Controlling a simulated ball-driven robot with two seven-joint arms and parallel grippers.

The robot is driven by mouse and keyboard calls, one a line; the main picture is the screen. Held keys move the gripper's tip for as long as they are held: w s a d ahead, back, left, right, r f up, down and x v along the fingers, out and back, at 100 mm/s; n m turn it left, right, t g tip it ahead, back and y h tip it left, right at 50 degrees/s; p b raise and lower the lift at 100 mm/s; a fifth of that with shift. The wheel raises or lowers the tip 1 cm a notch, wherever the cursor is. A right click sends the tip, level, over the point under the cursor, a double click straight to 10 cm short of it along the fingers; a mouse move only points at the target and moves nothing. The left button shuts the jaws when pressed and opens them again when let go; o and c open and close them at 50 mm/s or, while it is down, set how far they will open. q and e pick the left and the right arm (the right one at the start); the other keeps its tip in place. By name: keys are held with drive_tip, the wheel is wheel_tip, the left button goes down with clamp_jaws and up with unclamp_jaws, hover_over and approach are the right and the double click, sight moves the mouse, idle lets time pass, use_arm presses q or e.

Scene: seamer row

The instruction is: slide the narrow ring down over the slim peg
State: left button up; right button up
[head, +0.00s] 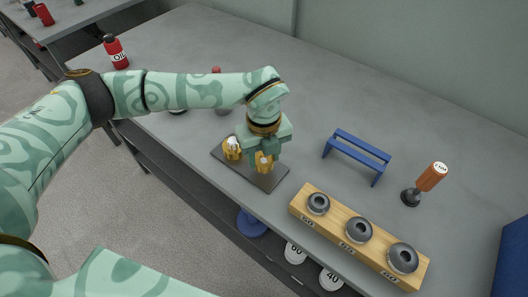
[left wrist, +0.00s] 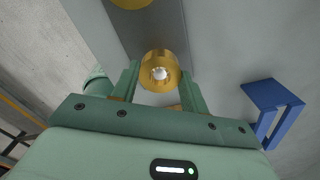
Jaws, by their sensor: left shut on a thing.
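My left gripper (head: 264,158) is over the near right part of a dark plate (head: 226,160). Its fingers (left wrist: 160,82) are shut on a gold ring (left wrist: 148,77). The ring also shows below the hand in the head view (head: 264,167). How far down the peg the ring sits cannot be told. A second gold piece (head: 232,151) with a pale top stands on the plate to the left. My right gripper is not in view.
A blue stand (head: 356,155) is right of the plate. A wooden block (head: 330,226) with three grey rings lies at the front edge. An orange-handled tool (head: 432,177) stands at the right. A red oil bottle (head: 116,52) is at the back left.

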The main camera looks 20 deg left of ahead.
use_arm(q)
drive_tip(key=shift+f+b, duration=0.45)
drive_tip(key=shift+f, duration=0.7)
drive_tip(key=o, duration=1.1)
drive_tip(key=shift+o, duration=0.2)
wheel_tip(320, 180, up, 16)
drive_tip(key=p, duration=0.3)
drive_tip(key=shift+r, duration=0.15)
